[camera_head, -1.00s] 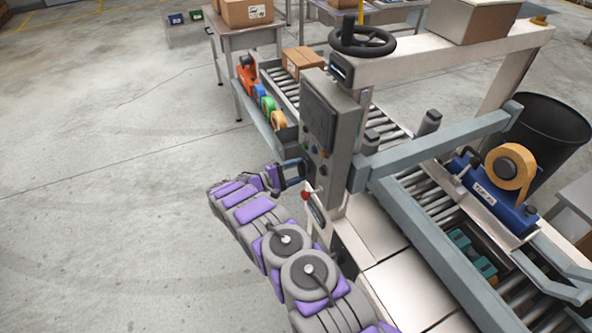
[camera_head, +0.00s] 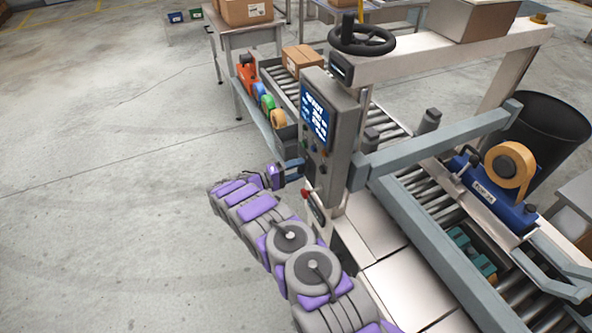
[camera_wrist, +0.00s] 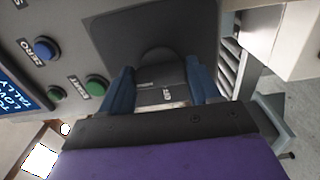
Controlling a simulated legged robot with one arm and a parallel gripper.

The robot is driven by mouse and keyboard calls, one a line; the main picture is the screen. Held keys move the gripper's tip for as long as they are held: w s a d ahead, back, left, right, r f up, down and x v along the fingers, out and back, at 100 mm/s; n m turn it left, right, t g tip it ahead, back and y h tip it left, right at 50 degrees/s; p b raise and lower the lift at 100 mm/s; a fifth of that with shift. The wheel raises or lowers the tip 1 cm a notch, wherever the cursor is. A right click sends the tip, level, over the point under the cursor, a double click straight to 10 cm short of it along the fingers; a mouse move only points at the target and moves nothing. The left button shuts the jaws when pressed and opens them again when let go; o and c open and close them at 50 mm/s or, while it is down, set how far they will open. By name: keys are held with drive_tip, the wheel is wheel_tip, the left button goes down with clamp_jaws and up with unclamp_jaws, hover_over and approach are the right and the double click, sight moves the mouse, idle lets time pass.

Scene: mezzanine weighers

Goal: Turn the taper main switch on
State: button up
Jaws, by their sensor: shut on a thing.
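The taper's grey control box (camera_head: 345,130) stands on the near side of the conveyor machine. Its screen (camera_head: 316,113) is lit blue with white text; its edge also shows in the wrist view (camera_wrist: 14,92). My gripper (camera_head: 294,167) is at the box's lower front, below the screen. In the wrist view, its two blue fingers (camera_wrist: 160,88) are shut on the dark main switch (camera_wrist: 158,65), one on each side of the knob. The switch sits on a dark plate (camera_wrist: 150,28). A small label shows between the fingers; the knob's exact angle is partly hidden.
Blue (camera_wrist: 46,48) and green (camera_wrist: 96,85) buttons sit beside the switch. A red-knobbed lever (camera_head: 307,192) projects just below my gripper. The tape head (camera_head: 490,200) and roller conveyor lie to the right. Open floor (camera_head: 110,190) lies to the left.

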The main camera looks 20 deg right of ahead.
drive_tip(key=shift+s+f, duration=0.1)
drive_tip(key=shift+f, duration=0.15)
drive_tip(key=o, duration=0.8)
drive_tip(key=shift+o, duration=1.3)
drive_tip(key=shift+r, duration=0.15)
drive_tip(key=shift+a, duration=0.1)
drive_tip(key=a, duration=1.7)
drive_tip(key=shift+s+a, duration=0.15)
